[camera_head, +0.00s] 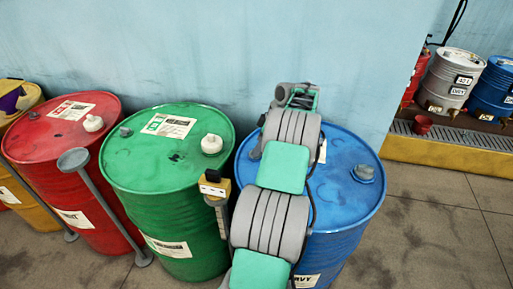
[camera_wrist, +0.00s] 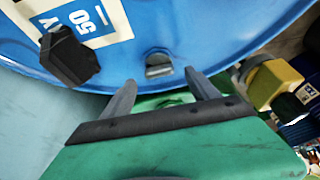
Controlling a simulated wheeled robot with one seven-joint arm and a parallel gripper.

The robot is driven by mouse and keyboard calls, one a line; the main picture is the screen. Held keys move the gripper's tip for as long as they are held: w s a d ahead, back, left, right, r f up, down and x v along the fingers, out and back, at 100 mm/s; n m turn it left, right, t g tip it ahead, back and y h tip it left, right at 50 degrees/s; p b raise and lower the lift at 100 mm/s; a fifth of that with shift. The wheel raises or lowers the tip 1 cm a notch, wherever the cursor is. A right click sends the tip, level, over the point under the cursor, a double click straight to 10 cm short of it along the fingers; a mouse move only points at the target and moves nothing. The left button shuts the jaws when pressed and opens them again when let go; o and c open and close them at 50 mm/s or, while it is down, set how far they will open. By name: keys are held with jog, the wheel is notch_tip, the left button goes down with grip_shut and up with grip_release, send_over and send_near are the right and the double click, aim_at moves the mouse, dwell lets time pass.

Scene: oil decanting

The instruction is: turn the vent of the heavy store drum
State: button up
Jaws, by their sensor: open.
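The blue drum (camera_head: 340,205) stands to the right of the green drum, its lid partly hidden by my arm. A grey cap (camera_head: 365,172) shows on the right of its lid. In the wrist view, the blue drum (camera_wrist: 215,30) fills the top, with a white label, a dark grey cap (camera_wrist: 70,55) at the left and a small grey metal fitting (camera_wrist: 158,66) by the rim. I cannot tell which is the vent. My gripper (camera_wrist: 160,82) is open and empty, its fingertips just short of the metal fitting, one to each side.
A green drum (camera_head: 165,180), a red drum (camera_head: 60,150) and a yellow drum (camera_head: 22,100) stand to the left. A yellow and black box (camera_head: 214,184) on a post stands close by; it also shows in the wrist view (camera_wrist: 275,85). Floor at right is clear.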

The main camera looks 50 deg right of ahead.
jog(key=shift+x, duration=1.45)
jog(key=shift+c, duration=0.4)
jog(key=c, duration=1.3)
